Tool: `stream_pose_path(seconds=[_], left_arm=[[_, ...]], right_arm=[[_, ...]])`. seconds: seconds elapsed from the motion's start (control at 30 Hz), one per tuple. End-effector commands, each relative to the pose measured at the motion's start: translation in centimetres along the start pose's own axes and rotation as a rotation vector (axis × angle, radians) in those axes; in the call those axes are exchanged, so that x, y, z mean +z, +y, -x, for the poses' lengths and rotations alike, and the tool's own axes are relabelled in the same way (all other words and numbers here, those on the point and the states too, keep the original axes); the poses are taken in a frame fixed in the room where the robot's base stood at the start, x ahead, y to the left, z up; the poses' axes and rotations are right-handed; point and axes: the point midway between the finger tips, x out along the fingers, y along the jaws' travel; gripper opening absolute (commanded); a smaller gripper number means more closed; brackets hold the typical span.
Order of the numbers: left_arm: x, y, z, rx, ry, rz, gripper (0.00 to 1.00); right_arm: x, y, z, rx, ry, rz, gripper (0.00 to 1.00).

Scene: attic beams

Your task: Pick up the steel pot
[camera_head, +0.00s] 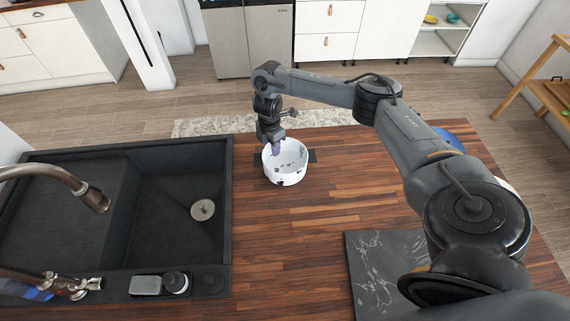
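The steel pot (287,178) is a round, open-topped, bright vessel standing upright on the wooden counter (300,220), to the right of the sink. Dark patches show on its wall and inside. My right gripper (275,149) points down at the pot's far left rim, with its fingertips at or just inside the rim. I cannot tell whether the fingers touch the pot or how far apart they are. My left gripper is not in view.
A dark sink (150,215) with a metal faucet (75,183) fills the left. A dark marble board (378,270) lies at the front right. A blue object (449,138) is partly behind my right arm. The counter in front of the pot is clear.

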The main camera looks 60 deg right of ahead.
Motion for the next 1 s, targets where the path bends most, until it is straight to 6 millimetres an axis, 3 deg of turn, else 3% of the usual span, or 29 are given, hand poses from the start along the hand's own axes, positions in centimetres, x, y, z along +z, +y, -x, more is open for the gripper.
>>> stream_pose_path(seconds=[0.13, 0.37, 1.0], left_arm=[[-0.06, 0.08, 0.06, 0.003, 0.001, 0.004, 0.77], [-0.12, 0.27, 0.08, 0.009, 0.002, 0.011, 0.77], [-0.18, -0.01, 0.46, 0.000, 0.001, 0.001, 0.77]], right_arm=[[-0.02, 0.02, 0.07, 0.000, 0.000, 0.000, 0.33], [-0.04, 0.02, 0.08, 0.001, 0.001, 0.000, 0.00], [-0.06, 0.09, 0.98, 0.003, 0.002, 0.000, 0.00]])
